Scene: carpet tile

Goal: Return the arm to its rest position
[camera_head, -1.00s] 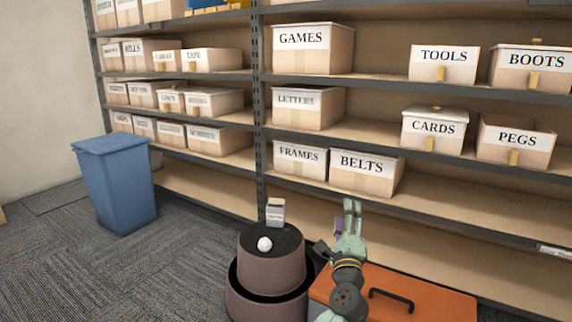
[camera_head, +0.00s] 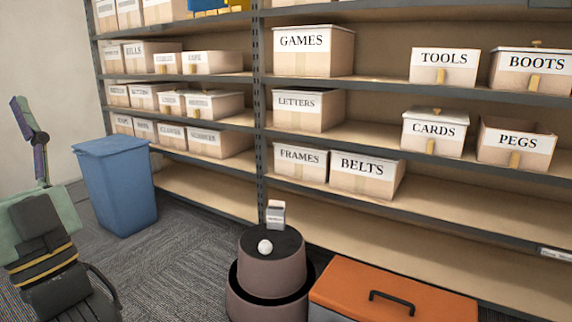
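My gripper (camera_head: 24,118) is at the left side of the head view, raised in front of the pale wall and left of the blue bin. Its dark fingertip points up, above a purple link and a pale green body. I see the fingers from the side, so the gap between them is hidden and I cannot tell whether it is open or shut. No held object shows. My dark wrist with yellow bands is at the lower left, close to the camera.
A blue bin (camera_head: 117,190) stands on the carpet. A round brown stool (camera_head: 272,268) bears a small white box (camera_head: 276,215) and a white round object (camera_head: 265,247). An orange chest (camera_head: 430,298) is at right. Shelves (camera_head: 420,195) with labelled boxes fill the back.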

